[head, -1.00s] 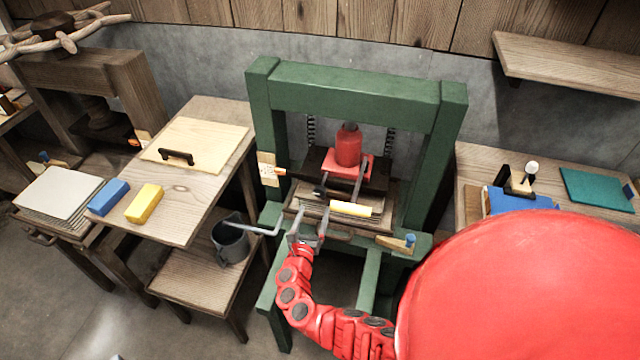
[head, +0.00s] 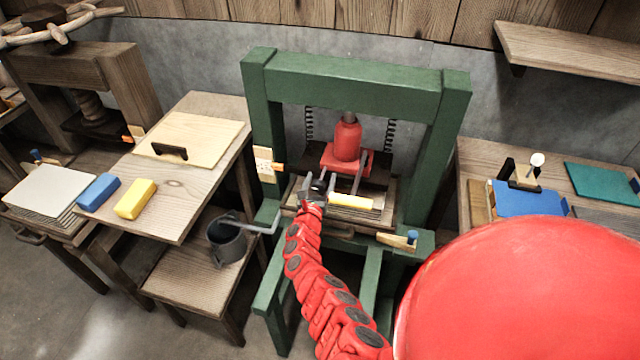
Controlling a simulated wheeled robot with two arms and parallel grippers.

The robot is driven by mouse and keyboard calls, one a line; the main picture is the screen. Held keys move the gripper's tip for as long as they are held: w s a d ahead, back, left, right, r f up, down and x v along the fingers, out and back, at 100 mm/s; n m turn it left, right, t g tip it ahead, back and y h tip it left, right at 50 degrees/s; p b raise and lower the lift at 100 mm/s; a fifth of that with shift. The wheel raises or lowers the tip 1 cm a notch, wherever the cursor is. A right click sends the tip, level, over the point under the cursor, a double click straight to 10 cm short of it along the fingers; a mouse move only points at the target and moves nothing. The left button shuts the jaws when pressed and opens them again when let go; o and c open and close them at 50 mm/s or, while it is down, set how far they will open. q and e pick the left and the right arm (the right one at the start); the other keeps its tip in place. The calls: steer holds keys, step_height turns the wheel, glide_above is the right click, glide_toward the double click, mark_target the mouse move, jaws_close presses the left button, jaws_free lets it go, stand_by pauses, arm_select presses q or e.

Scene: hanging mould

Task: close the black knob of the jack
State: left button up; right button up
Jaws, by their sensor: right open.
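The red jack (head: 347,142) stands upright in the middle of the green press frame (head: 355,88). The black knob (head: 319,186) is at the front left of the jack's base, partly hidden by my gripper. My right gripper (head: 319,187) is open, with its fingers at the knob, one to each side as seen from here. I cannot tell whether they touch it. My left gripper is not in view.
A yellow-and-wood bar (head: 350,202) lies just right of my gripper. A lever (head: 360,172) stands out from the jack. A grey pot (head: 226,243) is on the low shelf at left. A blue-tipped wooden piece (head: 398,241) lies at the press's front right.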

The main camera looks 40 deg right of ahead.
jaws_close()
stand_by(0.4)
steer(key=m+b, duration=0.1)
steer(key=m, duration=0.1)
steer(key=m+b, duration=0.1)
steer(key=b, duration=0.1)
steer(key=shift+f+m, duration=0.2)
steer(key=shift+m, duration=0.2)
steer(key=m+b, duration=1.2)
steer(key=shift+h+b, duration=0.4)
steer(key=shift+r+m+b, duration=0.15)
steer(key=shift+m+b, duration=1.25)
